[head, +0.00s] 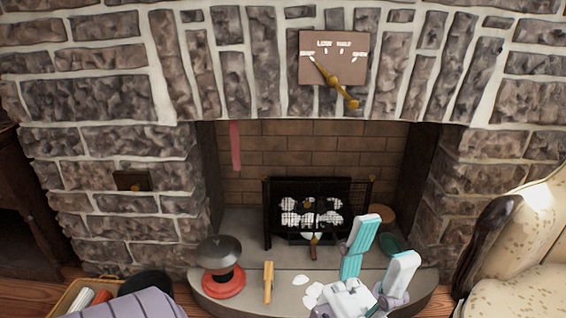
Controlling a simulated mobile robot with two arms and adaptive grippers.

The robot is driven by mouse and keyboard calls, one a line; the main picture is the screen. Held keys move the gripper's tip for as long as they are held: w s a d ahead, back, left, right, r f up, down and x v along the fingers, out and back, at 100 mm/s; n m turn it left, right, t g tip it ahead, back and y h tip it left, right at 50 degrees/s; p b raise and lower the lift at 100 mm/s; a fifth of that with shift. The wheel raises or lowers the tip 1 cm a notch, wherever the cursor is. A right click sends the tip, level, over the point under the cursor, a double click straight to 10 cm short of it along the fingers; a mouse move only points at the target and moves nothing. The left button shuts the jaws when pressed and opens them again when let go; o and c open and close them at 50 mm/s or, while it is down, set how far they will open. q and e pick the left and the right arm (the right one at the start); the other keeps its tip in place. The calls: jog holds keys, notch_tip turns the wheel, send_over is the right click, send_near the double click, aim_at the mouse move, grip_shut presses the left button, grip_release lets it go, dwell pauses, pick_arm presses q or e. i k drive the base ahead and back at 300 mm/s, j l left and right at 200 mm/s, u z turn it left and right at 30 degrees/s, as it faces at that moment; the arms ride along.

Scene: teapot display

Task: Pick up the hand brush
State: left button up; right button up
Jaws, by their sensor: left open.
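My left gripper (388,240) is at the lower right of the head view, over the right part of the hearth. Its two teal-and-white fingers are spread apart with nothing between them. It is well to the right of the tan item and apart from it. My right gripper is not in view.
A dark-lidded pot on a red base (224,286) stands left of the tan item. A black fire grate (267,215) stands behind. White pieces (301,280) lie on the hearth (205,299). A patterned armchair (530,240) is right; a basket (68,298) is lower left.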

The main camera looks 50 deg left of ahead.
aim_at(268, 278)
jog(key=k+u, duration=0.1)
jog(key=u, duration=1.55)
